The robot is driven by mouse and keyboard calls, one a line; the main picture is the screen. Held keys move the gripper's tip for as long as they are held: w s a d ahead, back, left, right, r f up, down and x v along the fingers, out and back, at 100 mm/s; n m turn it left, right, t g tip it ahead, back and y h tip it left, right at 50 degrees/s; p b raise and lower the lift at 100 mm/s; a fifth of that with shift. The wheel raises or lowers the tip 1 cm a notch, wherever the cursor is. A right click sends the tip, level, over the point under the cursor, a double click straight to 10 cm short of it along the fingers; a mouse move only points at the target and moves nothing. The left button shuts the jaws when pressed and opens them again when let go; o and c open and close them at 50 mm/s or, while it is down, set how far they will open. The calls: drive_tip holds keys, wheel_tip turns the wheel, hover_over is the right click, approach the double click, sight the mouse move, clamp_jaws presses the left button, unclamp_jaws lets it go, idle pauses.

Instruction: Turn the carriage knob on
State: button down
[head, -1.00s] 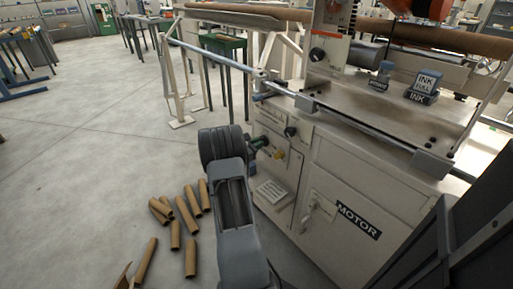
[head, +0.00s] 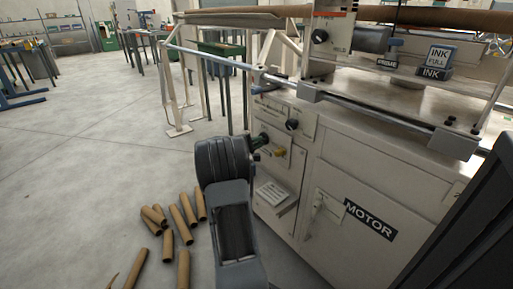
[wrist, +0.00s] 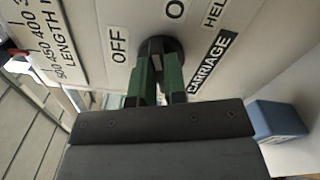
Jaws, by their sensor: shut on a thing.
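The carriage knob (wrist: 158,46) is a dark round knob on the machine's pale panel, between the OFF label (wrist: 119,45) and a partly cut-off label starting with O. The CARRIAGE label (wrist: 207,66) is beside it. In the wrist view, the green fingers of my gripper (wrist: 157,72) are closed on the knob and hide part of it, so I cannot tell which label it points to. In the head view, my gripper (head: 262,144) reaches the left part of the machine's front and covers the knob there.
Cardboard tubes (head: 178,215) lie on the floor at left. Open floor (head: 90,140) extends beyond them.

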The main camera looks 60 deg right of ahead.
drive_tip(key=shift+r+m, duration=0.1)
drive_tip(key=shift+m, duration=2.1)
drive_tip(key=shift+w, duration=0.1)
drive_tip(key=c, duration=1.2)
unclamp_jaws()
drive_tip(key=shift+o, duration=0.2)
drive_tip(key=p+v, duration=0.4)
drive_tip(key=v, duration=0.9)
drive_tip(key=shift+a, duration=0.35)
drive_tip(key=shift+w, duration=0.1)
